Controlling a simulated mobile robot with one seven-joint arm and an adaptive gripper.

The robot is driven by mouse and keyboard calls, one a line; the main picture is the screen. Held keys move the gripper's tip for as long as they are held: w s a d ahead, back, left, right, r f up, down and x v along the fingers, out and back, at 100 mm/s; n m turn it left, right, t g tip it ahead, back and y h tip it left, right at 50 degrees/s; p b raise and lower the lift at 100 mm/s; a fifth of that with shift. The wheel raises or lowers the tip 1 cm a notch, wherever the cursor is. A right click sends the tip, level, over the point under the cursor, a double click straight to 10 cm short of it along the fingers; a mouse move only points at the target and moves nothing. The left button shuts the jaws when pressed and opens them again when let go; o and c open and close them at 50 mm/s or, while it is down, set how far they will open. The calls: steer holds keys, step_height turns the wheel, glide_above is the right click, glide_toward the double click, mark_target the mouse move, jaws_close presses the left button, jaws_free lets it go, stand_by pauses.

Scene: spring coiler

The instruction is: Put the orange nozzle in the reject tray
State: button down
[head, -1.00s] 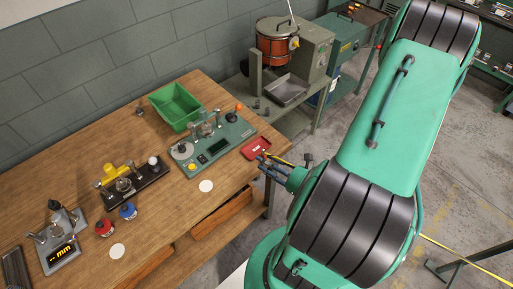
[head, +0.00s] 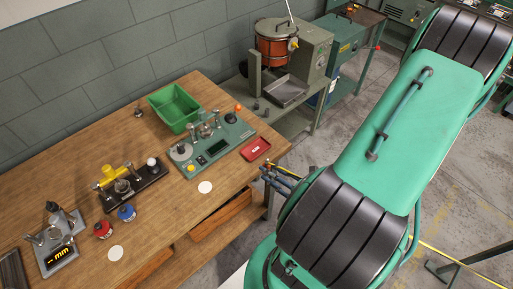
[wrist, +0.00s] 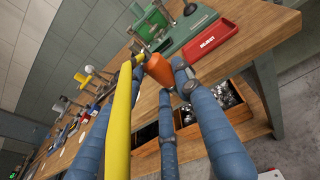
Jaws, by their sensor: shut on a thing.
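The orange nozzle (wrist: 159,69) shows in the wrist view at the tips of my gripper's blue fingers, and my gripper (wrist: 163,82) is shut on it. In the head view my gripper (head: 268,173) is at the table's right front edge, and the nozzle cannot be made out there. The reject tray is a small red tray (head: 256,149), lying at the table's right end, just beyond and left of my gripper. It also shows in the wrist view, with its "REJECT" label (wrist: 208,42). The tray looks empty in the head view.
A green instrument (head: 215,146) with an orange knob stands left of the tray, with a green bin (head: 174,105) behind it. A yellow tube (wrist: 122,115) runs beside my fingers in the wrist view.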

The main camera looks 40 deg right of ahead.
steer(key=shift+w, duration=0.1)
steer(key=shift+w+d+f+b, duration=0.35)
steer(key=shift+w+d, duration=0.95)
steer(key=shift+w, duration=1)
steer(key=shift+w+d+f+b, duration=0.15)
steer(key=shift+w+d+b, duration=0.3)
steer(key=shift+w+d, duration=1.35)
steer(key=shift+w+d+f+b, duration=0.35)
steer(key=shift+w+d, duration=0.4)
steer(key=shift+w, duration=2.05)
steer(key=shift+r, duration=0.1)
steer(key=shift+f+b, duration=0.7)
steer(key=shift+f, duration=1.05)
steer(key=shift+f, duration=0.15)
steer(key=c, duration=1.5)
jaws_free()
